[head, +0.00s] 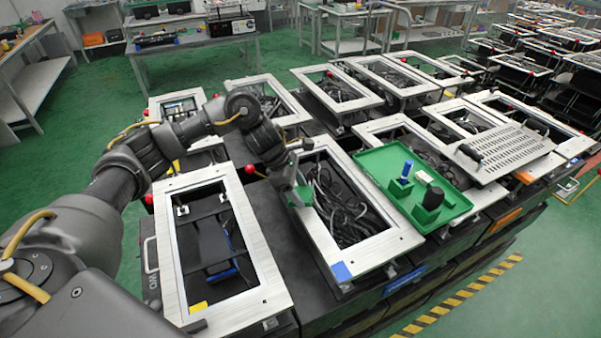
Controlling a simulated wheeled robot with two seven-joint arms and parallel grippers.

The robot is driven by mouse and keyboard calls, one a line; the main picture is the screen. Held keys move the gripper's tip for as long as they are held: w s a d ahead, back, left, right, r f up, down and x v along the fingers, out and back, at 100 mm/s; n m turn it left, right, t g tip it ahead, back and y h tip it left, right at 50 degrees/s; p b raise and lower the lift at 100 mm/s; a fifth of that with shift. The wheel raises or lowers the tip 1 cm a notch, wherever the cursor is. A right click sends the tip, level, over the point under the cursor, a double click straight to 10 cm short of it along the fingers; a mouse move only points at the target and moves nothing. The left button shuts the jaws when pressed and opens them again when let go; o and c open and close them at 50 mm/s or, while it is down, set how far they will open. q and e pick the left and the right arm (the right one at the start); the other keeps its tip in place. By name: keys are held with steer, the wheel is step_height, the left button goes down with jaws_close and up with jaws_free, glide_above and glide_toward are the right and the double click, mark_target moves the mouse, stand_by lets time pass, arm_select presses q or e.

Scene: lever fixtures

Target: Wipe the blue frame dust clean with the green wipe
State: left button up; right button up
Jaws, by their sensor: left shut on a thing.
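The frame with the blue corner tag (398,243) is a silver rectangular frame with cables inside its opening, right of centre. My left gripper (297,172) is over the left rail of this frame, near its far end. It is shut on the green wipe (304,194), a small green piece showing just below the fingers. The wipe appears at the rail, but I cannot tell whether it touches. The fingers partly hide the wipe and rail. Dust on the frame is too small to make out. My right gripper is not in view.
A green tray (385,158) with a blue item (406,169) and a black-topped item (433,197) lies to the right. A yellow-tagged frame (268,268) stands at the left. Red lever knobs (250,169) stick up near my arm. More frames stand behind.

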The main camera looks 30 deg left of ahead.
arm_select(q)
steer(key=r, duration=0.2)
steer(key=p, duration=0.1)
steer(key=shift+s+d+r, duration=0.15)
steer(key=shift+s+r, duration=0.1)
steer(key=shift+r, duration=0.15)
step_height(320, 180, up, 2)
steer(key=shift+w+r+p, duration=0.1)
steer(key=shift+p, duration=0.55)
steer(key=shift+r, duration=0.4)
steer(key=shift+f, duration=0.1)
